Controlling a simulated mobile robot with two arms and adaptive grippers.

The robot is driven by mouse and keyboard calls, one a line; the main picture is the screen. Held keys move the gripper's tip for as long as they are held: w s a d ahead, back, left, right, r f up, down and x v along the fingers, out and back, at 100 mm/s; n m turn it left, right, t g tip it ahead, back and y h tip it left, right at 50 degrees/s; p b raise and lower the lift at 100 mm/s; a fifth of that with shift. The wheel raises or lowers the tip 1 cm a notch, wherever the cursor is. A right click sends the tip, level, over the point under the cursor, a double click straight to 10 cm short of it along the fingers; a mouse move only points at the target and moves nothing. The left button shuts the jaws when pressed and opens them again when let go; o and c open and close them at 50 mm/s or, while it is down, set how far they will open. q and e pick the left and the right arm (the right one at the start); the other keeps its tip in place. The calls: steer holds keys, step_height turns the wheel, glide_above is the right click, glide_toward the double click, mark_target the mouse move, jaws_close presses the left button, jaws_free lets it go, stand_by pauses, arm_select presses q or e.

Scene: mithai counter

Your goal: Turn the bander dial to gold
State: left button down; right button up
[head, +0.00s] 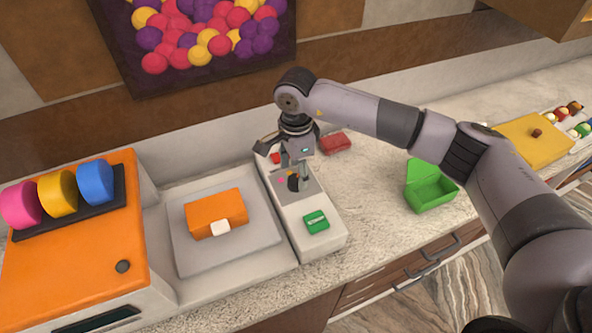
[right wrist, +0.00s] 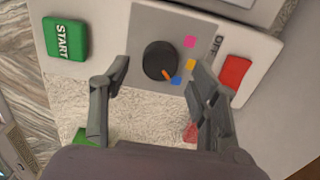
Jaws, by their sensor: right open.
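The bander's control panel (head: 320,206) is white with a grey plate in the middle. Its round black dial (right wrist: 158,60) has an orange pointer, which aims at or close to the blue mark (right wrist: 176,81). The gold mark (right wrist: 191,65) and the pink mark (right wrist: 190,42) sit beside it, with the word OFF further out. In the head view the dial (head: 293,183) is partly hidden by my right gripper (head: 299,170). In the right wrist view my right gripper (right wrist: 158,68) is open, its fingers on either side of the dial and apart from it. My left gripper is not in view.
A green START button (head: 316,221) and a red button (right wrist: 236,72) flank the dial. An orange box (head: 215,212) lies on the grey plate to the left, beside the orange machine with ribbon rolls (head: 57,193).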

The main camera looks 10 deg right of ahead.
mark_target(296, 182)
steer(key=shift+f+p, duration=0.3)
steer(key=shift+f, duration=1.05)
steer(key=shift+c, duration=0.2)
steer(key=c, duration=1.1)
